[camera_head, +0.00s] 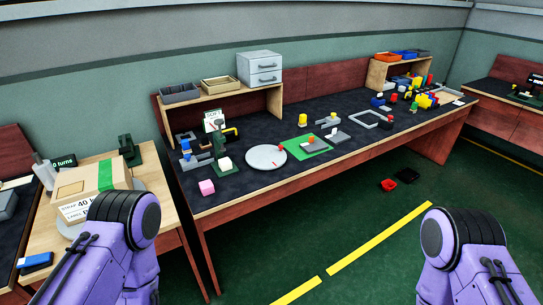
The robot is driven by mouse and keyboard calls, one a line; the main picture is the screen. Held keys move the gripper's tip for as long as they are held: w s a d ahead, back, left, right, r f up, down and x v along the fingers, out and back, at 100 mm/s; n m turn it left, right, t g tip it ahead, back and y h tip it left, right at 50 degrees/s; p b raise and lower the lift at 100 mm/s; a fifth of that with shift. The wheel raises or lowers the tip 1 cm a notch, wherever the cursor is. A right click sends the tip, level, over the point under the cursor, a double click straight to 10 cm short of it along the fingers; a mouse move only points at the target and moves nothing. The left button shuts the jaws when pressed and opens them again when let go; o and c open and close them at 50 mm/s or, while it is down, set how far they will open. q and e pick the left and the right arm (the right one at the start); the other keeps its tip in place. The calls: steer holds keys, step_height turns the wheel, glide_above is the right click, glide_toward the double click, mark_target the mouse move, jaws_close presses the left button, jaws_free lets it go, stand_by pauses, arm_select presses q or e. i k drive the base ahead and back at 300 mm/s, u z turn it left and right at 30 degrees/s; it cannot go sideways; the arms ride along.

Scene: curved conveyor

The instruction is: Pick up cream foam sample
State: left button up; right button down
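A small whitish block (225,163) sits at the foot of a dark green upright device (219,142) on the left part of the long dark-topped bench (240,190). It may be the cream foam sample, but it is too small to be sure of its colour or material. A pink block (206,187) lies in front of it, near the bench's front edge. My two purple arms show at the lower left and lower right. Neither gripper is in the picture, so I cannot see whether they hold anything.
A grey disc (266,157) and a green mat (302,146) lie right of the whitish block. A wooden shelf (227,98) carries trays and a grey drawer unit (260,68). A side table at left holds a taped box (88,185). Red and black bins lie on the floor.

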mark_target(225, 164)
steer(key=z, duration=0.4)
steer(key=i, duration=0.9)
steer(key=u, duration=0.55)
steer(key=i, duration=0.65)
steer(key=u, duration=0.5)
